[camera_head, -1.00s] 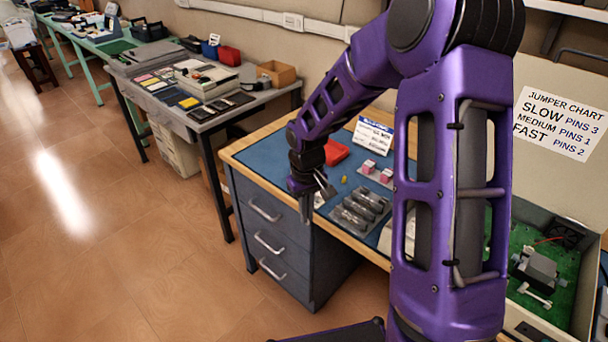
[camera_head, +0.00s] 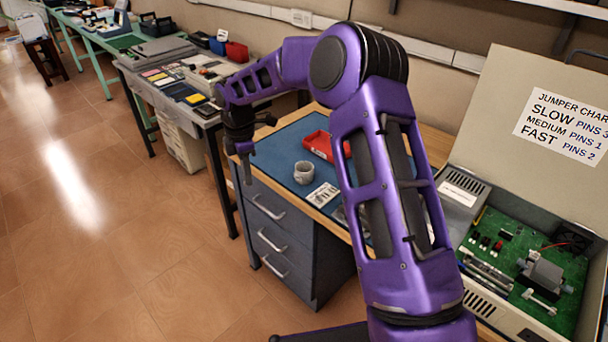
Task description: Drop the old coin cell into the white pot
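The white pot (camera_head: 304,173), a small light-grey cup shape, stands upright on the blue mat of the workbench. My gripper (camera_head: 246,169) hangs pointing down at the left edge of the bench, left of the pot and apart from it in the picture. Its fingers are small and seen edge-on, so I cannot tell whether they are open or hold anything. I cannot make out the old coin cell in this view.
A red tray (camera_head: 319,146) lies behind the pot, and a printed card (camera_head: 323,195) lies in front of it. My arm hides the middle of the bench. An open case with a green circuit board (camera_head: 517,296) stands at right. A cluttered grey table (camera_head: 206,111) is behind left.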

